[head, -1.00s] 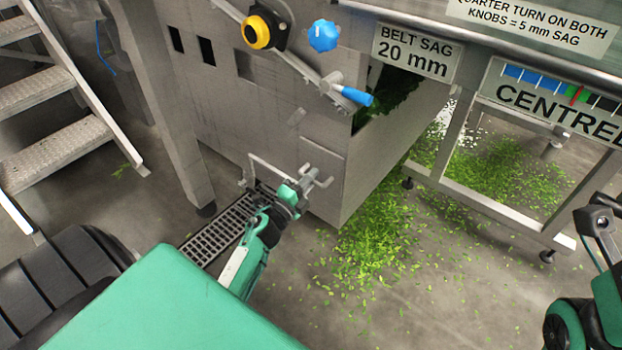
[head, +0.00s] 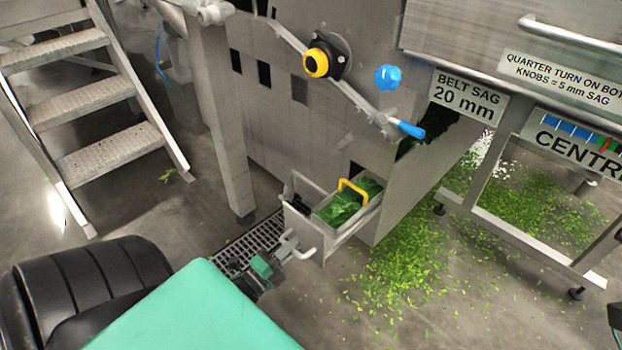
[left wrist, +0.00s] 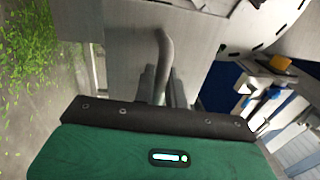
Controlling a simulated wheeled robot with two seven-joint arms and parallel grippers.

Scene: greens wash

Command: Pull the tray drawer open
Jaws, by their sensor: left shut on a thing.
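The tray drawer (head: 316,247) stands pulled out from the grey machine, low on its front. Inside it lies a tray of green leaves (head: 346,204) with a yellow handle (head: 353,190). My left gripper (head: 284,250) is at the drawer's front, shut on the drawer's bar handle (head: 304,253). In the left wrist view the curved handle (left wrist: 164,62) runs in between my gripper's fingers (left wrist: 164,90). The fingertips are partly hidden there. My right gripper is not in view; only a sliver of dark hardware shows at the right edge.
A floor drain grate (head: 250,236) lies beside the drawer. Loose leaves (head: 405,255) cover the floor to the right. A metal stair (head: 90,100) stands at the left, and a machine leg (head: 228,130) is between it and the drawer. A blue-handled lever (head: 408,129) is above.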

